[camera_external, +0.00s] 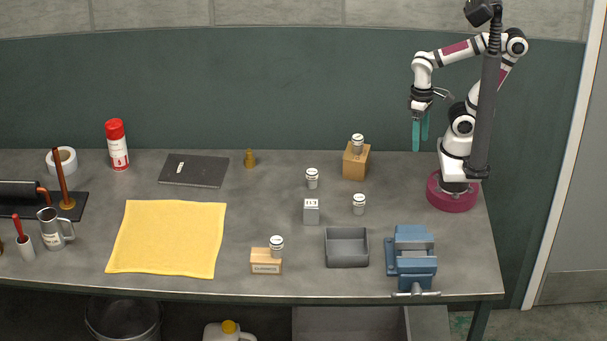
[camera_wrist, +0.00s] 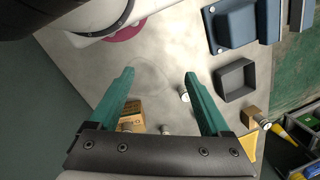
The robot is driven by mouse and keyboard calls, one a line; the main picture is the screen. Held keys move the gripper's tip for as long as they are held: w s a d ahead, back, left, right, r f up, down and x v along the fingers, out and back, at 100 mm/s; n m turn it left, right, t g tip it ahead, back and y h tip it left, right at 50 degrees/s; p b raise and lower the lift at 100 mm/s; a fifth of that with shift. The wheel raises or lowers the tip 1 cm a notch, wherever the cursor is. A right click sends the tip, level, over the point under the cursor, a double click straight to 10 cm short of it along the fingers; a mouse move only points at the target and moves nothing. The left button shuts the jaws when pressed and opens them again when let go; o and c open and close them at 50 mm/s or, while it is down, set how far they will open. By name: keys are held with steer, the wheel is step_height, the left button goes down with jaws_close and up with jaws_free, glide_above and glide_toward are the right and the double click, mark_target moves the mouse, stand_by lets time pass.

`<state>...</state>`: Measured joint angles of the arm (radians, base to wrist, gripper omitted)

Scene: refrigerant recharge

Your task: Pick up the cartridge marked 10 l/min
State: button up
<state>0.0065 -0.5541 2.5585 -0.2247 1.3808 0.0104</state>
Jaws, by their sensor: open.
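Several small grey-and-white cartridges show in the external view, their markings too small to read, so I cannot tell which is marked 10 l/min. Two more stand upright on the table, a left one (camera_external: 312,179) and a right one (camera_external: 359,204). My gripper (camera_external: 420,138) is open and empty, pointing down above the table's back right, apart from all cartridges. Its spread teal fingers show in the wrist view (camera_wrist: 159,74).
A grey open tray (camera_external: 347,260) and a blue vise (camera_external: 412,258) stand at the front right. A small grey block (camera_external: 311,214) sits between the cartridges. A yellow cloth (camera_external: 168,238), dark plate (camera_external: 194,170) and red-capped can (camera_external: 117,146) lie to the left.

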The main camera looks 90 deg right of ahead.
steer(key=w+d+f+n+g+h, duration=0.2)
steer(key=d+n+h, duration=0.2)
steer(key=n, duration=0.1)
steer(key=n+t+h, duration=0.9)
steer(key=n+t, duration=0.1)
steer(key=n, duration=1.5)
glide_toward(307, 173)
steer(key=x, duration=0.4)
steer(key=s+x, duration=0.1)
steer(key=x, duration=0.3)
steer(key=f+x, duration=0.1)
steer(key=x, duration=0.4)
steer(key=shift+s+d, duration=0.25)
steer(key=shift+d, duration=0.05)
jaws_close()
